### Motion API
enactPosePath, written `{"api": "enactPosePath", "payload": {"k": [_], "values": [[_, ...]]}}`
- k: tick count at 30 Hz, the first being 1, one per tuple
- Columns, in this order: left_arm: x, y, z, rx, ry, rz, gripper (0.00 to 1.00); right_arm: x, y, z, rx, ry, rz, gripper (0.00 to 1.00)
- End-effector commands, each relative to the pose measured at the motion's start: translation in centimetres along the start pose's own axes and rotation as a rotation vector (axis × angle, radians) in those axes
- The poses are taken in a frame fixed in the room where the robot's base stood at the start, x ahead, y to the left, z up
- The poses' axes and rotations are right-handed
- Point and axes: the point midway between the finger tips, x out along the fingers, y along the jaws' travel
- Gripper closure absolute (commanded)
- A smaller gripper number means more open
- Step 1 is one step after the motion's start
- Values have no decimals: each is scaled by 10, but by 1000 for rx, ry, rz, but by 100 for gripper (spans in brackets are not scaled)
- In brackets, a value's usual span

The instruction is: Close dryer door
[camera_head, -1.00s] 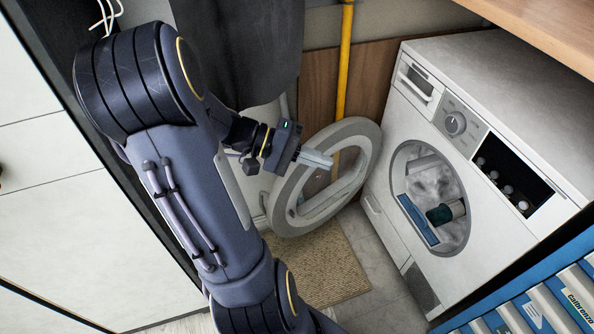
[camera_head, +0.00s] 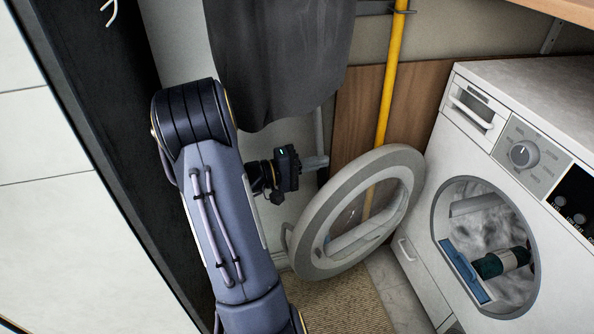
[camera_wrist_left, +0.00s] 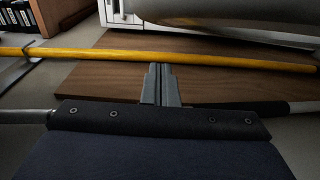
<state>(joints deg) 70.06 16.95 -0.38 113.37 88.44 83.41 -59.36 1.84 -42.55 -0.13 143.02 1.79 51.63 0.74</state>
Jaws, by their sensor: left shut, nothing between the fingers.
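The dryer (camera_head: 455,165) is a white front-loading machine at the right of the head view. Its round grey door (camera_head: 302,232) stands wide open, swung out to the left of the drum opening. My left gripper (camera_head: 318,162) is shut and empty, just left of and behind the door's upper left rim. No clear contact with the door shows. In the left wrist view the shut fingers (camera_wrist_left: 160,84) point toward a wooden panel and a yellow pipe; a rounded pale shape at the top right looks like the door (camera_wrist_left: 230,12). My right gripper is out of view.
A dark bottle (camera_head: 502,262) and a blue flat item (camera_head: 464,270) lie in the drum opening. A yellow pipe (camera_head: 391,75) and a wooden panel (camera_head: 352,110) stand behind the door. A dark cloth (camera_head: 280,60) hangs above my gripper. A beige mat (camera_head: 345,306) covers the floor below.

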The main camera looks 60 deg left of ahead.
Motion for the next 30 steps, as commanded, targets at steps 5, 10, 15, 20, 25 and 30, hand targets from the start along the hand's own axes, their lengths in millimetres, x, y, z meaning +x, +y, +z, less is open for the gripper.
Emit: {"api": "enactPosePath", "payload": {"k": [5, 10, 15, 20, 25, 30], "values": [[13, -2, 23, -1, -1, -1, 100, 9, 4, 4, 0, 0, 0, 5], [16, 0, 36, 0, 0, 0, 100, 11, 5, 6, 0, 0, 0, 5], [17, 0, 39, 0, 0, 0, 100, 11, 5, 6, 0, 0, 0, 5], [16, 0, 39, 0, 0, 0, 100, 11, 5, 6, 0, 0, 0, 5], [16, 0, 40, 0, -1, 0, 100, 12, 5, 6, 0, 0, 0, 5], [16, -1, 46, -1, -1, 0, 100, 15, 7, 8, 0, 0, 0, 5]]}}
